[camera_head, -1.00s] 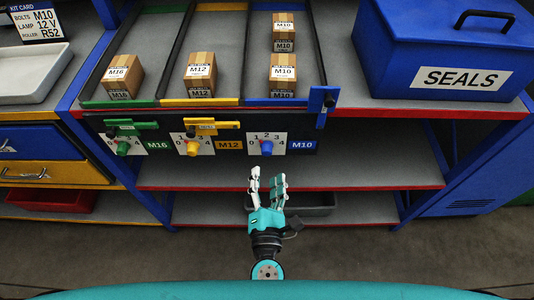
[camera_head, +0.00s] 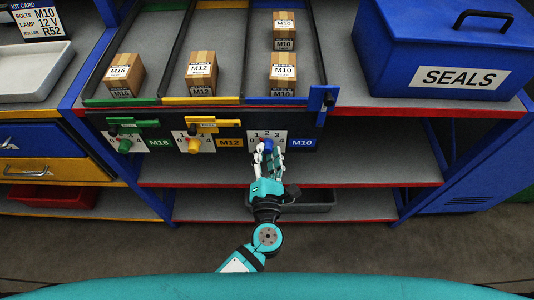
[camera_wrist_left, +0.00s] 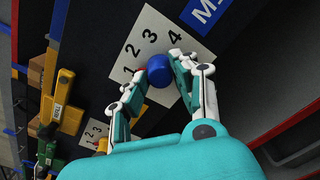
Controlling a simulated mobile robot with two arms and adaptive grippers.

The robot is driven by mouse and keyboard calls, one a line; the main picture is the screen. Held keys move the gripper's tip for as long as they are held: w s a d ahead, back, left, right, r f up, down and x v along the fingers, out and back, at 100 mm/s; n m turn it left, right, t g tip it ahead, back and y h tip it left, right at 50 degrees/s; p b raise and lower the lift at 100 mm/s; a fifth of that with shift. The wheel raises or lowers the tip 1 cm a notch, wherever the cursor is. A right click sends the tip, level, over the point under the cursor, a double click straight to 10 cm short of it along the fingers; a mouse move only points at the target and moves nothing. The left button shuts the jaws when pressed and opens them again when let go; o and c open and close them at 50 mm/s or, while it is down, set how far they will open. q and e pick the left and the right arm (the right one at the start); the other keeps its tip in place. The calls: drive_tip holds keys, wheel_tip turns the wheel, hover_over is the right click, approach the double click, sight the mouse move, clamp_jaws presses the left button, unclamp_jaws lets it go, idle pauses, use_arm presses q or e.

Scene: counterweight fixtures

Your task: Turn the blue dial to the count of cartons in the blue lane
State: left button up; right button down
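The blue dial (camera_head: 267,145) sits on a white numbered plate (camera_wrist_left: 130,40) beside the M10 label. In the left wrist view the dial (camera_wrist_left: 159,70) has a red mark at its left edge, near the 1; the 0 is hidden. My left gripper (camera_head: 268,151) has its fingers on both sides of the dial; they appear to touch it, and it also shows in the left wrist view (camera_wrist_left: 160,77). In the blue lane (camera_head: 262,60), a front M10 carton (camera_head: 283,68) and a back M10 carton (camera_head: 284,26) stand in line. My right gripper is out of view.
Left of the blue dial are a yellow dial (camera_head: 193,146) and a green dial (camera_head: 125,146). A blue latch (camera_head: 322,100) hangs at the blue lane's right end. A blue SEALS box (camera_head: 440,50) stands on the right. A dark bin (camera_head: 315,201) lies on the low shelf.

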use_arm(q)
clamp_jaws()
drive_tip(key=m+p, duration=0.2)
drive_tip(key=m, duration=0.1)
drive_tip(key=shift+r, duration=0.1)
drive_tip(key=shift+m+p, duration=1.45)
drive_tip(key=shift+m, duration=0.95)
drive_tip(key=shift+f, duration=0.2)
drive_tip(key=o, duration=0.7)
unclamp_jaws()
